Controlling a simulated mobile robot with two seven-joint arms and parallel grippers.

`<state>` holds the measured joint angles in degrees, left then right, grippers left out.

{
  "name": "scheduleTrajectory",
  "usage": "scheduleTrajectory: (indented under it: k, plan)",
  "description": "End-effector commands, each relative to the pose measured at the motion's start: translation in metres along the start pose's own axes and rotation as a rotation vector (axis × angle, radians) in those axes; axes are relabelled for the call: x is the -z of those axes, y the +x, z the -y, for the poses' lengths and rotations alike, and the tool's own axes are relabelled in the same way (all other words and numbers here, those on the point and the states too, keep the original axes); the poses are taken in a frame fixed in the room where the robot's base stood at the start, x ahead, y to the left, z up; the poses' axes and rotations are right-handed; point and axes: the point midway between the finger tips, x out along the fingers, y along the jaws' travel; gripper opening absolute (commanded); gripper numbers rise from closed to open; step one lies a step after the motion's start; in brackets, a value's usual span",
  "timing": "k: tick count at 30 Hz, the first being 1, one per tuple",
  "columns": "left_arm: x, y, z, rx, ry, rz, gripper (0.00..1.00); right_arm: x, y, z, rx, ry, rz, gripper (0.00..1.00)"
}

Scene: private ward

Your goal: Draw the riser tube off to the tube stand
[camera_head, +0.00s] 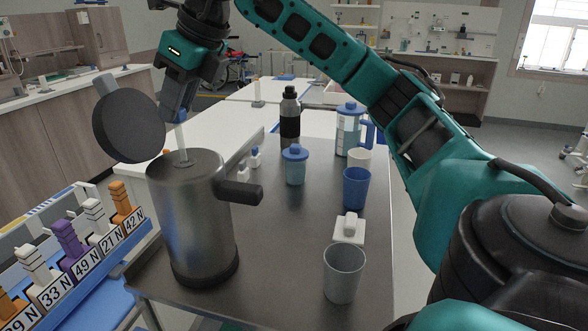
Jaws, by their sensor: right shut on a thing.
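A tall metal pot (195,220) with a black side handle stands on the dark table. The thin pale riser tube (180,137) stands nearly upright out of its top, its lower part hidden inside the pot. My right gripper (177,112) is above the pot, pointing down, shut on the tube's upper end. A round black lid (128,125) is tilted up beside the gripper, at the pot's left. A white square base with a short raised stub (348,230) lies to the pot's right; I cannot tell whether it is the tube stand. My left gripper is out of view.
A grey cup (343,273), a blue cup (356,188), a blue-lidded container (295,165), a dark bottle (290,117) and a blue-lidded pitcher (348,130) stand on the table (285,270). Numbered coloured blocks (72,243) line the left. Bare tabletop lies between pot and grey cup.

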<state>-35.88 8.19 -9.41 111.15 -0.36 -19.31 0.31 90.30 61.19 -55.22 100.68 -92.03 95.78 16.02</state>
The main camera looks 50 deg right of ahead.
Motion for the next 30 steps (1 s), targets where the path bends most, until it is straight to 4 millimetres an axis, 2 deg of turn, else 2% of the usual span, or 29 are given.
scheduleTrajectory:
  k: [8, 15, 30]
  plan:
    - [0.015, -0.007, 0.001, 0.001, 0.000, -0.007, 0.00, -0.014, -0.024, 0.000, 0.000, 0.000, 0.004, 0.00]
    - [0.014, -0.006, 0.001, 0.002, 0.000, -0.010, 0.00, -0.023, -0.040, 0.000, 0.000, -0.001, 0.003, 0.00]
    - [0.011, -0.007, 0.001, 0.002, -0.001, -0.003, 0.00, -0.025, -0.043, 0.000, 0.000, 0.000, -0.001, 0.00]
